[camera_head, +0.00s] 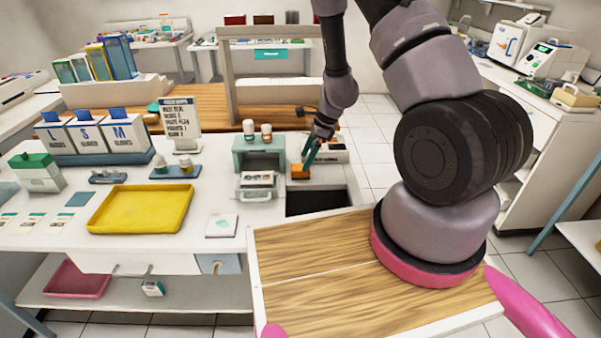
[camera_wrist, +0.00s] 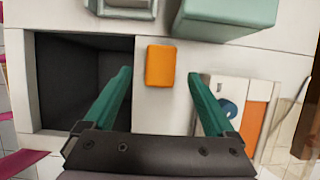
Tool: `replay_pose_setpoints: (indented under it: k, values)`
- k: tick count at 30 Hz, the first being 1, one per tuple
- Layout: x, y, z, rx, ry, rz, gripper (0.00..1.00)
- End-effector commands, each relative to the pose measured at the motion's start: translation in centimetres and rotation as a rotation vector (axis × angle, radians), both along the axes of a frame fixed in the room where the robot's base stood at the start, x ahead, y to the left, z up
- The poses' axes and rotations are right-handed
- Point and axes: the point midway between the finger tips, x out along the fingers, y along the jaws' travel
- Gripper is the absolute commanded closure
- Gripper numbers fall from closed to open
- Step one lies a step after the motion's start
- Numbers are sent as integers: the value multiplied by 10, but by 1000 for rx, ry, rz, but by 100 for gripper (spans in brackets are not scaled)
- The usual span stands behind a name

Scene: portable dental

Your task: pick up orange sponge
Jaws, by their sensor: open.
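The orange sponge (camera_wrist: 160,66) is a small block lying on the white counter top, just right of a dark opening. In the wrist view the fingertips (camera_wrist: 158,76) stand on either side of the sponge, with a gap on both sides. Nothing is held. Whether the fingers are at the sponge's height or above it, I cannot tell.
A dark square recess (camera_head: 318,201) is in the counter beside the sponge. A grey-green box (camera_head: 259,152) with two small bottles on top stands left of the sponge. A yellow tray (camera_head: 140,209) lies farther left. A white device (camera_head: 327,154) sits close behind my gripper.

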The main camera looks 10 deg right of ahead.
Motion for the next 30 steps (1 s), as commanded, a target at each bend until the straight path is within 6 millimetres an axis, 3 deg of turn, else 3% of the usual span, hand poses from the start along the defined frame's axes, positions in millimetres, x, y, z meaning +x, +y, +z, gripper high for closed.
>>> replay_pose_setpoints:
  k: [9,18,25,30]
  values:
    - [4,18,-40,-1,2,3,10]
    - [5,20,-44,0,0,2,10]
    - [5,20,-44,0,0,2,98]
    - [5,20,-44,0,1,1,100]
